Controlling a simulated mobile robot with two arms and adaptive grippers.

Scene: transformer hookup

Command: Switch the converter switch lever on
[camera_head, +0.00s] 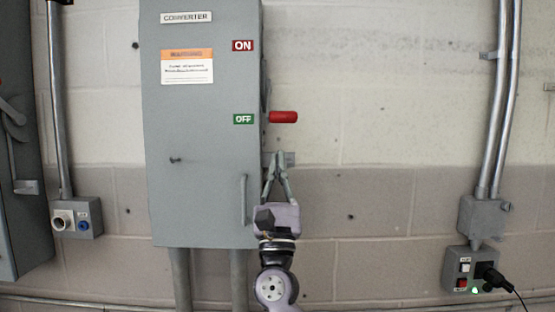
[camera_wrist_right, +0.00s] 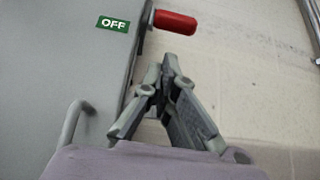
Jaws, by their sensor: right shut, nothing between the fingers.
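The converter box (camera_head: 200,140) is a tall grey cabinet on the wall. Its switch lever (camera_head: 284,117) has a red handle that sticks out from the right side, level with the green OFF label (camera_head: 243,119). The red ON label (camera_head: 242,45) is higher up. My right gripper (camera_head: 279,155) is shut and empty, pointing up just below the red handle. In the right wrist view the red handle (camera_wrist_right: 175,21) lies beyond the fingertips (camera_wrist_right: 164,64), apart from them in the picture. My left gripper is not in view.
A vertical door handle (camera_head: 243,200) is on the box's lower right front. Another grey box (camera_head: 18,170) stands at the far left. Conduits (camera_head: 499,110) and a small outlet box with a plug (camera_head: 474,270) are at the right. The wall between is clear.

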